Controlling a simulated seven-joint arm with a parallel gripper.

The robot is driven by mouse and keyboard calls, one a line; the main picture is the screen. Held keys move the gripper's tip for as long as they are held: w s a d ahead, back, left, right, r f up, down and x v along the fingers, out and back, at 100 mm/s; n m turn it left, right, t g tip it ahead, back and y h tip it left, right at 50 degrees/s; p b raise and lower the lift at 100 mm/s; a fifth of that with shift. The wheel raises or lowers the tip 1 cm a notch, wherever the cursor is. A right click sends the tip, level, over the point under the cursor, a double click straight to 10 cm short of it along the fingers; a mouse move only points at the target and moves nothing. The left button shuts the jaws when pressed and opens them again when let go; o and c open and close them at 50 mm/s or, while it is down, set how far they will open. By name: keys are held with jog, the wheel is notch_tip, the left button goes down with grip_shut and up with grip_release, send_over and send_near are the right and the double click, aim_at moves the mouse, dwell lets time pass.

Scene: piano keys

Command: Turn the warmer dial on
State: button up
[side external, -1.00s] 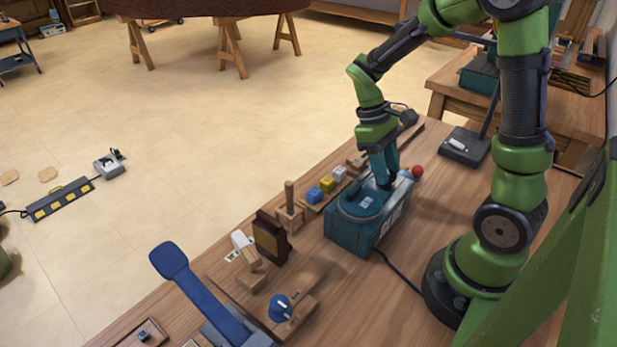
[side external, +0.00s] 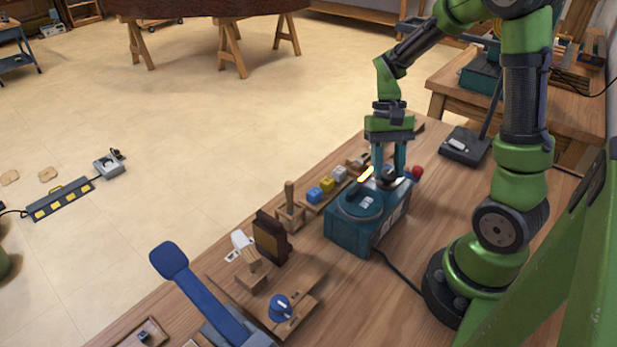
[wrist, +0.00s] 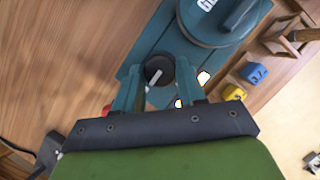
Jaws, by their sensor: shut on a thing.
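The warmer is a teal box (side external: 345,236) with a round lid (side external: 362,203) on top, on the wooden bench. Its dial (wrist: 157,74) is a dark round knob with a pale pointer line, beside the lid on the box top. My gripper (wrist: 159,80) points down over it, with one finger on each side of the knob, shut on it. In the side view my gripper (side external: 387,178) stands at the box's far end, and its fingers partly hide the knob. Bright pale spots (wrist: 203,78) show beside the right finger in the wrist view.
Blue, yellow and white blocks (side external: 327,185) stand in a row left of the warmer. A red ball (side external: 416,172) sits just right of my gripper. A cable runs from the box.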

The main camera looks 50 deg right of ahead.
dwell(0.4)
jog(key=o, duration=1.1)
jog(key=shift+c, duration=0.2)
jog(key=shift+r, duration=0.15)
jog(key=v, duration=1.6)
jog(key=shift+d+r, duration=0.2)
jog(key=shift+r, duration=0.15)
